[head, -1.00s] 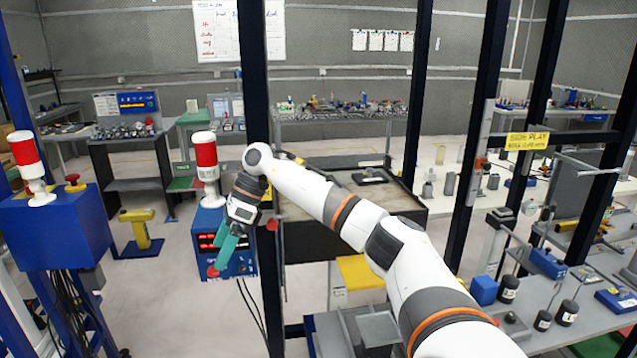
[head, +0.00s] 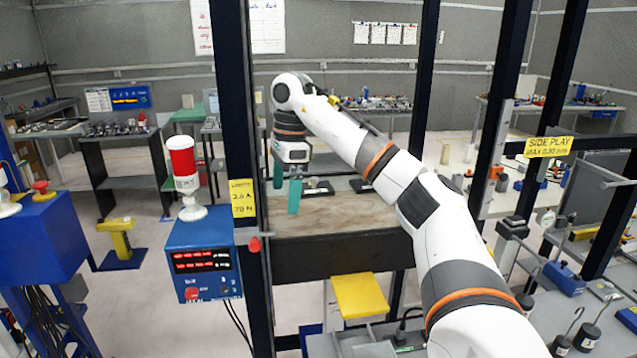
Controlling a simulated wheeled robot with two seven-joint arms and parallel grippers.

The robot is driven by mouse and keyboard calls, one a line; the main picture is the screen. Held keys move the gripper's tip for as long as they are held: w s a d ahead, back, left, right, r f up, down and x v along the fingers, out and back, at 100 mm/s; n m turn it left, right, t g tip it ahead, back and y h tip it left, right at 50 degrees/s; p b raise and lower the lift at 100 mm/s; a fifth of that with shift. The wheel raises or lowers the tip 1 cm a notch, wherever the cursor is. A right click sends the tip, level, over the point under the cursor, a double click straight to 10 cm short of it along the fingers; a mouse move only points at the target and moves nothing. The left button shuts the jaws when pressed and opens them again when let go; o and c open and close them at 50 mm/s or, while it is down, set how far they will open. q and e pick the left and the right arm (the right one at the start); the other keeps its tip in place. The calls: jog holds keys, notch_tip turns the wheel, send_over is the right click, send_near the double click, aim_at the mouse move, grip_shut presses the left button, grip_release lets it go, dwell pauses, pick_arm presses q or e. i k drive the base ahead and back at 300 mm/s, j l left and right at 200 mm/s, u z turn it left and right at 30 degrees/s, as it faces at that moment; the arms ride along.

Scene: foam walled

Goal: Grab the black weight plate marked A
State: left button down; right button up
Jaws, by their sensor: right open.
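My right gripper (head: 286,199) has teal fingers spread apart and empty, pointing down over the left part of a wood-topped table (head: 335,214). Two flat dark plate-like things lie on the far part of that table. One dark plate (head: 319,187) is just right of my right gripper's fingers, partly hidden behind one of them. The other dark plate (head: 360,186) is farther right, partly hidden by my right arm. I cannot read a letter A on either. My left gripper is out of view.
A dark upright post (head: 236,130) stands left of the gripper. A red-topped lamp on a blue box with red displays (head: 203,262) is beside it. A yellow pad (head: 359,295) sits below the table front. Hooked dark weights (head: 587,335) stand at lower right.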

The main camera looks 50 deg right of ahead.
aim_at(313, 188)
jog(key=i+l, duration=0.1)
jog(key=l, duration=0.25)
jog(key=i+l, duration=0.15)
jog(key=l, duration=0.15)
jog(key=i+l, duration=0.1)
jog(key=l, duration=0.25)
jog(key=i+l, duration=0.1)
jog(key=l, duration=0.25)
